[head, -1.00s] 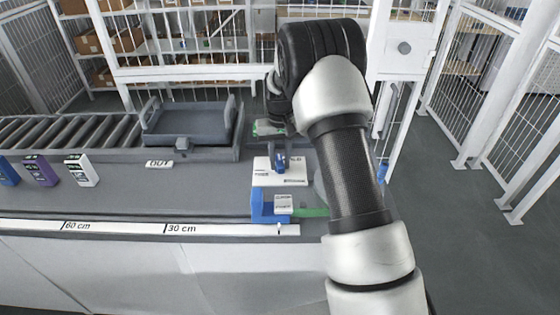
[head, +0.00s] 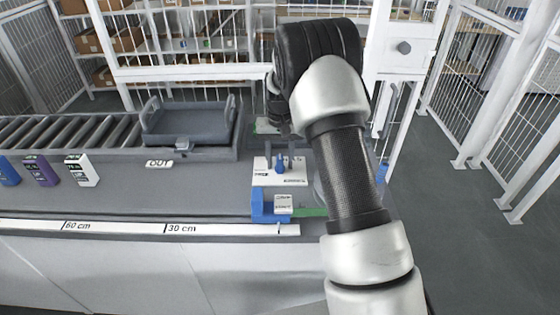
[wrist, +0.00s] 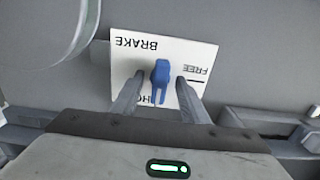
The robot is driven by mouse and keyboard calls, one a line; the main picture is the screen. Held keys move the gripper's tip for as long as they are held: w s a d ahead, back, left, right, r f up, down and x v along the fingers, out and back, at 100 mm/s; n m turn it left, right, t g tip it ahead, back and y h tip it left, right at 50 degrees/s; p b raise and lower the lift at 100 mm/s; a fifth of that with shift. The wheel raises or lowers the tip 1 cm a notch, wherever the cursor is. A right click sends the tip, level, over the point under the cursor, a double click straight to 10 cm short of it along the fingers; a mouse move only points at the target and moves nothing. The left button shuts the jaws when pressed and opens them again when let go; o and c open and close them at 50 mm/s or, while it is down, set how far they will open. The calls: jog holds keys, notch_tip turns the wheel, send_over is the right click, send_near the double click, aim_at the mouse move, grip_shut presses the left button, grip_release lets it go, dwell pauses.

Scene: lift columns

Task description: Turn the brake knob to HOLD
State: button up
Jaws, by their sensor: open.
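The brake knob (wrist: 160,74) is blue and stands on a white plate (wrist: 132,72) marked BRAKE, which reads upside down in the wrist view. FREE is printed to the knob's right; a partly hidden word starting with HO is at lower left. The knob's long side runs roughly up and down the picture, and I cannot tell which end points. My gripper (wrist: 159,92) is open, one finger on each side of the knob, with gaps showing. In the head view, the knob (head: 280,163) and plate (head: 268,180) are below my wrist; the fingers are partly hidden there.
A blue block with a white label (head: 262,207) sits in front of the plate, by a green strip (head: 310,212). A grey tray (head: 190,125) stands behind left, near rollers. Several small boxes (head: 82,170) stand far left.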

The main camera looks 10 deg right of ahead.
jog(key=shift+r+p, duration=2.7)
jog(key=shift+r, duration=1.85)
notch_tip(320, 180, up, 12)
jog(key=t, duration=0.1)
send_over(280, 161)
jog(key=s, duration=0.5)
jog(key=s+r+n+t+p, duration=0.1)
jog(key=s+r+t+p, duration=0.1)
jog(key=s+r, duration=0.75)
jog(key=s+r+n+t, duration=0.1)
jog(key=s+r, duration=0.3)
jog(key=s, duration=1.5)
jog(key=shift+s+a+t+p, duration=0.2)
jog(key=shift+a+t+p, duration=0.15)
jog(key=shift+t, duration=0.45)
